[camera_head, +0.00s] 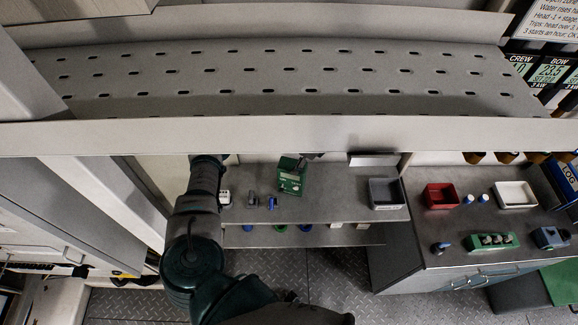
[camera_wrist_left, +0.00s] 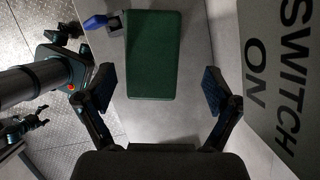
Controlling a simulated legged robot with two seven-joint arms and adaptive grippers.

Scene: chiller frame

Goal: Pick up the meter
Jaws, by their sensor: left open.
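The meter (camera_head: 291,178) is a green, box-shaped device with a pale display, on the grey worktop below the perforated shelf in the head view. In the left wrist view the meter (camera_wrist_left: 153,50) is a plain dark green block between and beyond the fingers. My left gripper (camera_wrist_left: 158,82) is open, with one finger on each side of the meter's near end and visible gaps to both sides. Nothing is held. In the head view my left arm reaches up behind the shelf lip, which hides most of the wrist. I cannot make out my right gripper.
The perforated shelf (camera_head: 290,75) overhangs the worktop. Small blue-and-grey parts (camera_head: 262,201) sit left of the meter; a grey bin (camera_head: 385,193) stands to its right. A blue-and-black part (camera_wrist_left: 98,23) lies close to the meter. A "SWITCH ON" panel (camera_wrist_left: 265,60) rises at right.

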